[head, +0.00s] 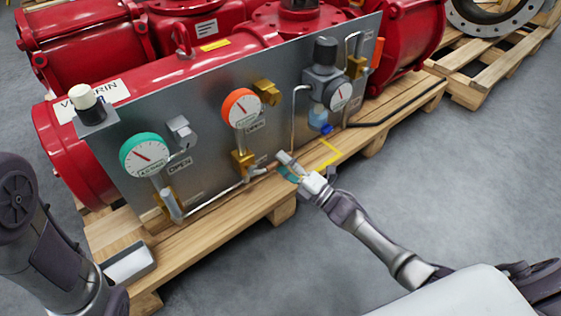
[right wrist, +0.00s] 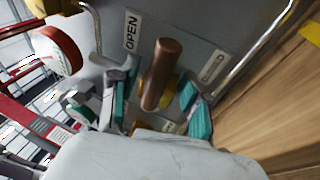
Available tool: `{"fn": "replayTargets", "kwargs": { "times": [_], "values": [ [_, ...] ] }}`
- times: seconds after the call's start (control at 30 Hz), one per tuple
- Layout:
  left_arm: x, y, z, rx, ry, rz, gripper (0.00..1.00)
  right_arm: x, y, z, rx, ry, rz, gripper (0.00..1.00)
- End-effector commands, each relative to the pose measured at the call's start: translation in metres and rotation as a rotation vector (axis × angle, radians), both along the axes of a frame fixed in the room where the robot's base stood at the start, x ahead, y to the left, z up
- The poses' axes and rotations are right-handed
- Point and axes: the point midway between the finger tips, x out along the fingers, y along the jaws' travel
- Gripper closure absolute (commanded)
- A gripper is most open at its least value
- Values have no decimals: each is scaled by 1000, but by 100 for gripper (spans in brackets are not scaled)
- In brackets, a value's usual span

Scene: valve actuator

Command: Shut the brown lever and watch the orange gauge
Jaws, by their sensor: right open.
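The brown lever (right wrist: 160,75) is a copper-brown rod on the grey panel. In the right wrist view it stands between the two teal-padded fingers of my right gripper (right wrist: 158,105). The fingers are open, with gaps to the lever on both sides; I cannot tell whether either touches it. In the head view my right gripper (head: 288,169) is at the panel's lower edge, and the lever is mostly hidden there. The orange gauge (head: 240,108) has a white dial and sits above the lever; its orange rim also shows in the right wrist view (right wrist: 57,50). My left gripper is out of view.
A teal gauge (head: 144,156) is on the panel's left, and a grey gauge (head: 339,95) on its right. Steel pipes run along the panel. The red actuator (head: 65,160) rests on a wooden pallet (head: 225,222). Grey floor in front is clear.

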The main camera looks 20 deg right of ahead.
Motion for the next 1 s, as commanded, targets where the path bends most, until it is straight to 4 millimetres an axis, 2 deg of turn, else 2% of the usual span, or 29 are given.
{"fn": "replayTargets", "kwargs": {
  "times": [0.3, 0.5, 0.7, 1.0],
  "values": [
    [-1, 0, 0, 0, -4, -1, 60, -54, -35, -19, -1, 5, -1, 53],
    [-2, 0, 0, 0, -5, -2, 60, -79, -53, -26, 0, 4, -1, 53],
    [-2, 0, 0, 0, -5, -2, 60, -89, -59, -28, 1, 2, 0, 53],
    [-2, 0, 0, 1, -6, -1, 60, -89, -59, -29, 1, 1, -1, 53]
  ]
}}
